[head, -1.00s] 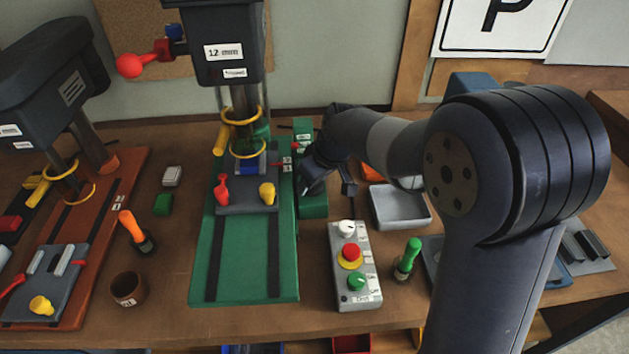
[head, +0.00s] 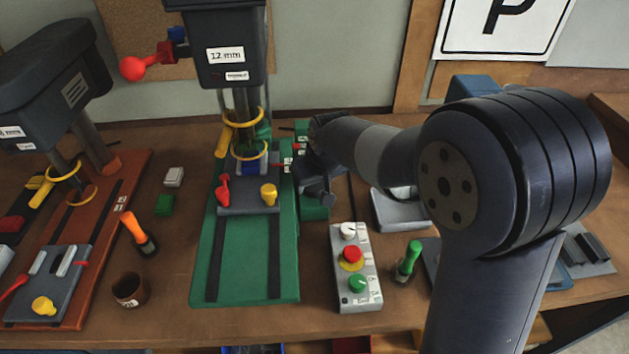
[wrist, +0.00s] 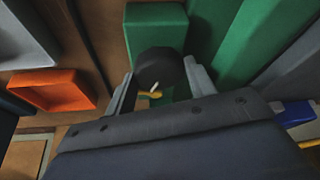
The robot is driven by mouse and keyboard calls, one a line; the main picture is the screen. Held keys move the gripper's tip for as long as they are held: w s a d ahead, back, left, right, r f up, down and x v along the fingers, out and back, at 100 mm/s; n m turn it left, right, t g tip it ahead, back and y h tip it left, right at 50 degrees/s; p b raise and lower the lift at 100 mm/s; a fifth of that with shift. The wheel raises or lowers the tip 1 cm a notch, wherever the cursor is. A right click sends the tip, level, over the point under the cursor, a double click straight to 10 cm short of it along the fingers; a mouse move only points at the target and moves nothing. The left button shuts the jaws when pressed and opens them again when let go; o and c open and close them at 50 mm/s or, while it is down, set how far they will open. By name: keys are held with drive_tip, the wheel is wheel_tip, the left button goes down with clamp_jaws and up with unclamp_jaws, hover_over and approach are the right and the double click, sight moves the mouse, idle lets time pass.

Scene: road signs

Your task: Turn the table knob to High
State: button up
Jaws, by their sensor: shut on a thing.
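The dark round knob (wrist: 160,66) shows in the wrist view between the fingers of my gripper (wrist: 160,84), beside a green block (wrist: 155,22). The fingers are shut on its sides. A small white mark shows on the knob; I cannot read which setting it points to. In the head view my gripper (head: 318,190) is at the right side of the green drill press base (head: 240,260), over the green block (head: 314,211). There the knob is hidden behind my gripper. Small white labels (head: 288,163) stand by the drill table (head: 245,199), too small to read.
A control box (head: 355,268) with white, red and green knobs stands in front of my gripper. A green-handled tool (head: 410,260) and a grey tray (head: 400,212) are to its right. An orange bin (wrist: 60,90) shows in the wrist view. A second drill press (head: 55,85) stands left.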

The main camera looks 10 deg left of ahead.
drive_tip(key=o, duration=1)
drive_tip(key=shift+r, duration=0.1)
drive_tip(key=shift+r+p, duration=0.25)
drive_tip(key=shift+p, duration=0.05)
drive_tip(key=p+v, duration=0.4)
drive_tip(key=v, duration=0.3)
drive_tip(key=shift+d+r, duration=0.15)
drive_tip(key=shift+d, duration=0.05)
drive_tip(key=shift+c, duration=0.2)
